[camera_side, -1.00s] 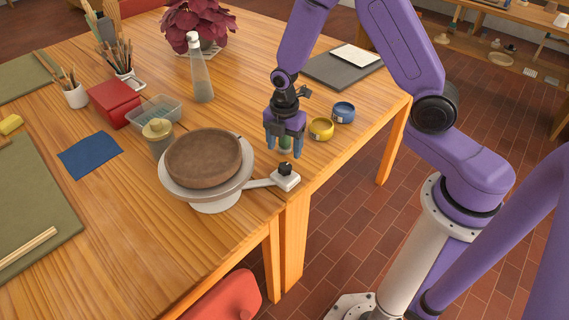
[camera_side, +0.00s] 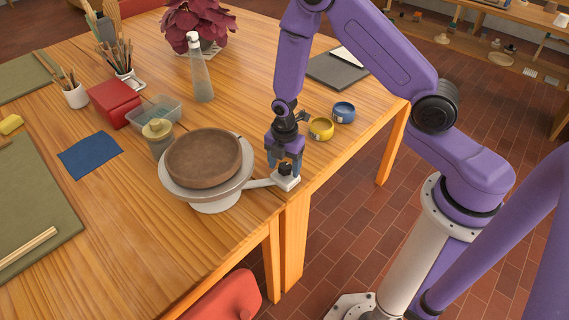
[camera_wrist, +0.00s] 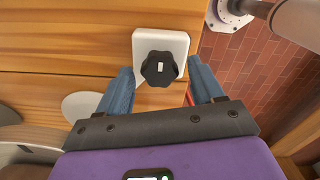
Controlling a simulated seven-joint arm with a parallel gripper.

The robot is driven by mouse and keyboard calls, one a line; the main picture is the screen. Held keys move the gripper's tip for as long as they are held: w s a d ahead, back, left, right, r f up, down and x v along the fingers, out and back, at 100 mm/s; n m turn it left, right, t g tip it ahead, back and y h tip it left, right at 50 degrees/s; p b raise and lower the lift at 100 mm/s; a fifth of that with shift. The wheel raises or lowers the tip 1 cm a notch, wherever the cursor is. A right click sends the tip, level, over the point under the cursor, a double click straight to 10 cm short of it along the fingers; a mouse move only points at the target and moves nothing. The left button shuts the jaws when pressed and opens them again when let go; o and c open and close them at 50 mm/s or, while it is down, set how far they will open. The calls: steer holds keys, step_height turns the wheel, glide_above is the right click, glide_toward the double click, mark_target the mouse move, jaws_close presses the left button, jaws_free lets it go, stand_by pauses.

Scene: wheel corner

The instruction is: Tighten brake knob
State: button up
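The brake knob (camera_wrist: 160,68) is black and lobed with a small white mark. It sits on a white block (camera_wrist: 178,40) at the end of an arm from the potter's wheel. In the side view the knob (camera_side: 285,169) is between my gripper's fingers. My gripper (camera_side: 285,172) points down over it with blue fingertips. In the wrist view my gripper (camera_wrist: 161,82) is open, one finger on each side of the knob, with gaps showing. The wheel (camera_side: 216,200) carries a brown clay disc (camera_side: 203,157).
Yellow (camera_side: 321,129) and blue (camera_side: 343,112) small bowls stand behind my gripper. A lidded jar (camera_side: 157,137) stands by the wheel. The table's edge is close to the knob block. A red chair (camera_side: 228,299) is below.

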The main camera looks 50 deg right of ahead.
steer(key=c, duration=0.9)
steer(key=shift+m, duration=0.4)
steer(key=m, duration=0.8)
steer(key=shift+w, duration=0.15)
steer(key=m, duration=0.9)
steer(key=shift+w+d+r+m, duration=0.1)
steer(key=shift+m, duration=0.2)
